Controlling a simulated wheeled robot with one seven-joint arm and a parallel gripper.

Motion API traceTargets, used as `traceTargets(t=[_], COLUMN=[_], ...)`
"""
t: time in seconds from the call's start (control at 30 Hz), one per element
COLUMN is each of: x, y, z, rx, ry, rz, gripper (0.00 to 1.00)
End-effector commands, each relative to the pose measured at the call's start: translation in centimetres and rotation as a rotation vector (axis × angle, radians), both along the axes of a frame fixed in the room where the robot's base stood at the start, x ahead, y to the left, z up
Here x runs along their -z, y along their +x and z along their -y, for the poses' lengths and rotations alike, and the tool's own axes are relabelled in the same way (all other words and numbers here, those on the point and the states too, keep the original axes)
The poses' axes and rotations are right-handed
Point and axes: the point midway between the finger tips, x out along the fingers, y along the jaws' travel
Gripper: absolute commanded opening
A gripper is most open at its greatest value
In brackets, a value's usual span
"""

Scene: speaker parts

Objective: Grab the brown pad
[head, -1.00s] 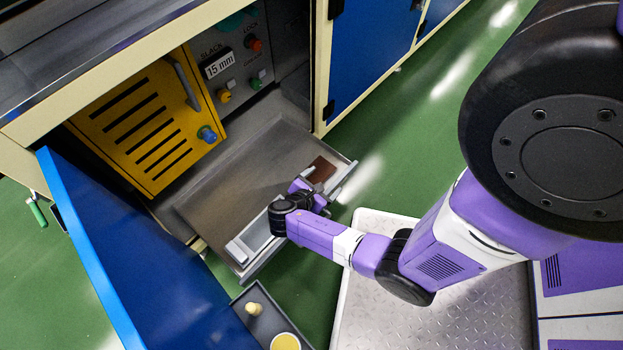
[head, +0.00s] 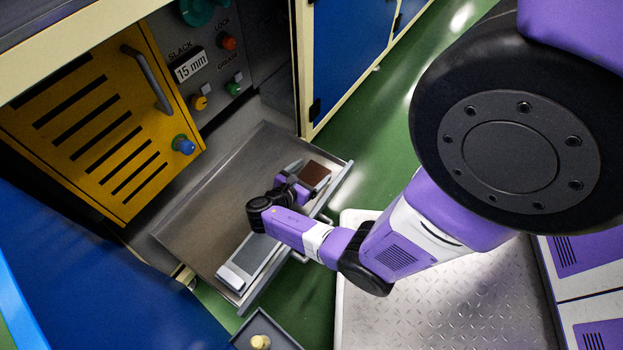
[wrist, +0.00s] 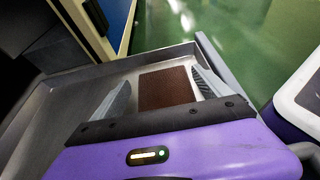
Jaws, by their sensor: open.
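The brown pad (head: 316,172) is a flat square with a pale edge, lying at the far right corner of the pulled-out metal drawer (head: 215,185). In the wrist view the brown pad (wrist: 167,88) shows between the two grey fingers of my gripper (wrist: 158,92). The fingers are spread apart, with one on each side of the pad. My gripper (head: 304,174) is low over the drawer, close to the pad in the head view. Whether the fingers touch the pad cannot be told.
A grey block with a pale end (head: 236,278) lies at the drawer's near end. A yellow slotted door (head: 105,120) stands left of a control panel (head: 205,65). A small dark tray (head: 270,325) is below the drawer. Green floor lies to the right.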

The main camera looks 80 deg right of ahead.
Motion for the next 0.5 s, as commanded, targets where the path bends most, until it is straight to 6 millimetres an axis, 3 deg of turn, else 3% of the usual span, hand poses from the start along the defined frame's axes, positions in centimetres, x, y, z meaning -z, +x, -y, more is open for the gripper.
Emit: traceTargets(t=[0.23,0.5], x=[1.4,1.3], y=[-1.8,-2.0], z=[2.7,3.2], rx=[0.003,0.0], ry=[-0.001,0.0], rz=[0.001,0.001], gripper=[0.88,0.88])
